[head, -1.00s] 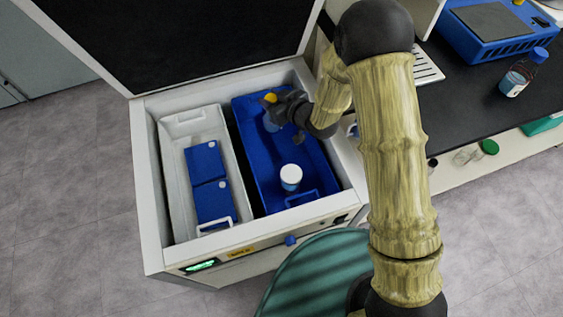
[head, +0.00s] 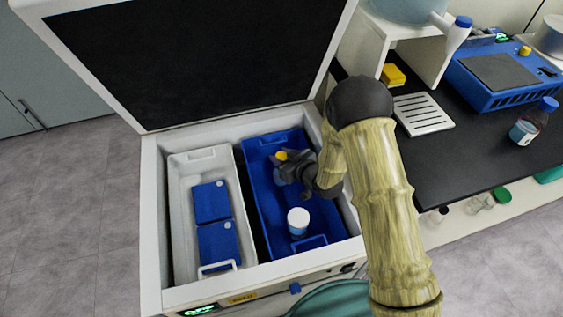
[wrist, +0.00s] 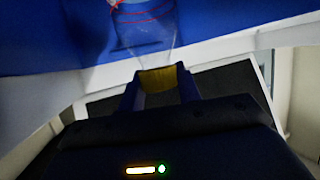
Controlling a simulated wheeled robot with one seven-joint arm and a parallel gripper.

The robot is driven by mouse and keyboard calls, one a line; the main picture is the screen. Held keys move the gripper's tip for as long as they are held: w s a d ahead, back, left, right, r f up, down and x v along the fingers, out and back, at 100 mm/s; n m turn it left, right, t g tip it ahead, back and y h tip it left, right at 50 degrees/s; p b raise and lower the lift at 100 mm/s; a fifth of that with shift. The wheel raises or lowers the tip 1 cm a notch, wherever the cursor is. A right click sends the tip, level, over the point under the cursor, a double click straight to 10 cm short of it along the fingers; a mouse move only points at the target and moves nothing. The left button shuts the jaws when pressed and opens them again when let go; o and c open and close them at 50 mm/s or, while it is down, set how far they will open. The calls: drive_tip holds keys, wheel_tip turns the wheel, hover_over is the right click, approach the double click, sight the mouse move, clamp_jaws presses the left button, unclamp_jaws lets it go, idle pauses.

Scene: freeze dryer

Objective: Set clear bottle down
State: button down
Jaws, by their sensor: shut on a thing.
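My gripper (head: 283,162) is over the far part of the blue bin (head: 262,205) inside the open freeze dryer. It is shut on the yellow cap of the clear bottle.
A white-capped container (head: 298,222) stands nearer in the blue bin. A white bin (head: 180,225) with two blue boxes (head: 211,201) is to the left. The raised lid (head: 190,60) stands behind. A black bench (head: 470,165) with several items is at right.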

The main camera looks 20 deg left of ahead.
wheel_tip(320, 180, down, 3)
drive_tip(key=shift+a, duration=0.1)
drive_tip(key=c, duration=1)
unclamp_jaws()
drive_tip(key=shift+r, duration=0.1)
drive_tip(key=v, duration=1.2)
drive_tip(key=shift+p, duration=0.35)
drive_tip(key=shift+s, duration=0.2)
